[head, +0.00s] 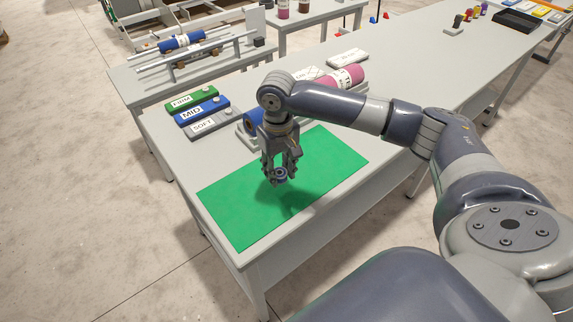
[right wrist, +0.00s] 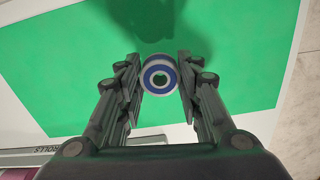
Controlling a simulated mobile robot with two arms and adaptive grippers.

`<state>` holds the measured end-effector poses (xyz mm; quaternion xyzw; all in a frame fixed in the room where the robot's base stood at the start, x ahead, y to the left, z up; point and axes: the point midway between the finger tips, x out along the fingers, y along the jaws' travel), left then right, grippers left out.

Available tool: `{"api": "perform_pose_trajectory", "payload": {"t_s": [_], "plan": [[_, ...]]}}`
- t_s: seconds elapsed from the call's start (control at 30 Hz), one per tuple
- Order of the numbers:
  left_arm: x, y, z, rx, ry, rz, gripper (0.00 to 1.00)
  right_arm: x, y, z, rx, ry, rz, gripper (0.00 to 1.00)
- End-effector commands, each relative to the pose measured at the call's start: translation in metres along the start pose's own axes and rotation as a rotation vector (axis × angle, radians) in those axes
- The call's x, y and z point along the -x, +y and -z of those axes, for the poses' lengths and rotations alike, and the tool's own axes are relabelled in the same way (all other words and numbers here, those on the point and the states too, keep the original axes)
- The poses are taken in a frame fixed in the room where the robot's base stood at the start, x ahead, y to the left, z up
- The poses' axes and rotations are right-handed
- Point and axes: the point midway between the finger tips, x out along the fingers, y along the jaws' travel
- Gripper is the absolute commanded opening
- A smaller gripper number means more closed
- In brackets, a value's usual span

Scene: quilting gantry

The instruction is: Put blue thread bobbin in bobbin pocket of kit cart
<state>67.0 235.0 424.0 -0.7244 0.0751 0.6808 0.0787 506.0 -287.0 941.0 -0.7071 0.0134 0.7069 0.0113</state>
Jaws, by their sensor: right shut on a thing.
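My right gripper (head: 280,176) is shut on the blue thread bobbin (right wrist: 160,77), a small round spool with white and blue rings and a dark centre hole. In the head view the bobbin (head: 280,174) shows between the fingertips, above the green mat (head: 325,160). The gripper points down, and a shadow falls on the mat below it, so the bobbin appears held above the mat. The mat also fills most of the right wrist view (right wrist: 60,70). My left gripper is not in view. I cannot make out the kit cart or its bobbin pocket.
Green (head: 191,99), blue (head: 202,111) and grey (head: 214,124) labelled blocks lie left of my arm. A pink roll (head: 345,78) lies behind it. A side table (head: 130,85) holds a blue roll on rails. Dark tray (head: 517,20) stands far right.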

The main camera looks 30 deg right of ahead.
Motion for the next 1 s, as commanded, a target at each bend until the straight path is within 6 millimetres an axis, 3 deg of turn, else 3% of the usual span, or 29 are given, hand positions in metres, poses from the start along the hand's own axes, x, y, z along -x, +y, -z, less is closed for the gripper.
{"api": "perform_pose_trajectory", "payload": {"t_s": [0.13,0.37,0.6,0.97,1.0], "plan": [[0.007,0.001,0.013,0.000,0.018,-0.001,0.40,-0.002,0.025,0.016,-0.002,-0.002,0.001,0.19],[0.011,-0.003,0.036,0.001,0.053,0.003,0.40,-0.009,0.037,0.023,0.001,-0.003,0.001,0.19],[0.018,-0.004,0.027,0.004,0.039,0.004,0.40,-0.037,0.037,0.023,0.002,-0.001,-0.001,0.19],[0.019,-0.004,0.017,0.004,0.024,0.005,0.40,-0.042,0.036,0.023,0.002,-0.001,0.001,0.19],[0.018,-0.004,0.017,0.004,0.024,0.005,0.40,-0.043,0.036,0.023,0.001,0.000,0.001,0.38]]}}
